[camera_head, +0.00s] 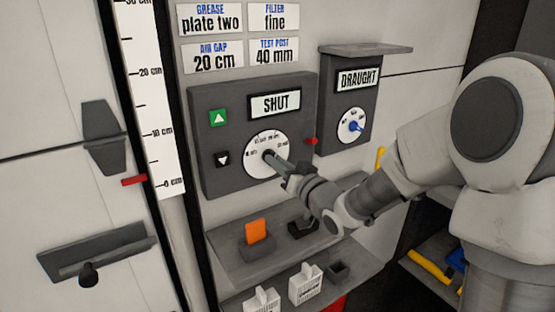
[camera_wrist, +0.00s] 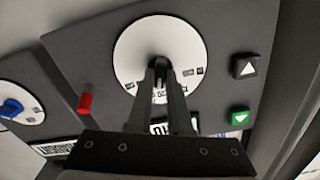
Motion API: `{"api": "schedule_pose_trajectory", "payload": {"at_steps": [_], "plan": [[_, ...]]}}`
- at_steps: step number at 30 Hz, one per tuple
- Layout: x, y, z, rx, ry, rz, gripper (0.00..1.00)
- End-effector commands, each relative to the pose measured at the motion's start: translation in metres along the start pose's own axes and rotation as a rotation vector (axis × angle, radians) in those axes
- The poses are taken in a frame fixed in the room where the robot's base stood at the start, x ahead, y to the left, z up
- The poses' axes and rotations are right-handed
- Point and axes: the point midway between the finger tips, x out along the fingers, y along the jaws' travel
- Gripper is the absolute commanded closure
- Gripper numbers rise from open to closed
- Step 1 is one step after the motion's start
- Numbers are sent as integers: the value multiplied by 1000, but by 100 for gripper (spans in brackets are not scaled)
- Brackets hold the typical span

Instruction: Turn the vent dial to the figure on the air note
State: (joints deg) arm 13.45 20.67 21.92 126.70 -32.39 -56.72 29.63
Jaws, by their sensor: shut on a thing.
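The large white dial (camera_head: 254,168) sits on the dark panel under a display reading "SHUT" (camera_head: 275,104). Its marks are too small to read surely. My gripper (camera_head: 276,160) is shut on the dark knob at its middle. In the wrist view, the fingers of my gripper (camera_wrist: 158,72) meet at the knob (camera_wrist: 157,62) in the middle of the white dial (camera_wrist: 130,48), and they hide part of its lower face. The air note (camera_head: 213,57) above the panel reads "AIR GAP 20 cm".
To the right, a smaller box labelled "DRAUGHT" (camera_head: 357,80) has a dial with a blue knob (camera_head: 355,126). A red peg (camera_head: 311,141) sticks out at the panel's right edge. Green up (camera_head: 218,117) and black down (camera_head: 222,159) buttons are left. A shelf (camera_head: 222,262) below holds an orange piece (camera_head: 256,231).

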Motion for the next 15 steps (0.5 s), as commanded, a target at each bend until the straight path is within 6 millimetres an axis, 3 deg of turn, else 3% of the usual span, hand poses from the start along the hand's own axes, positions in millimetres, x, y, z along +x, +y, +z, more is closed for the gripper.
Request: {"api": "schedule_pose_trajectory", "payload": {"at_steps": [15], "plan": [[1, 0, -1, 64, 3, -1, 100]]}}
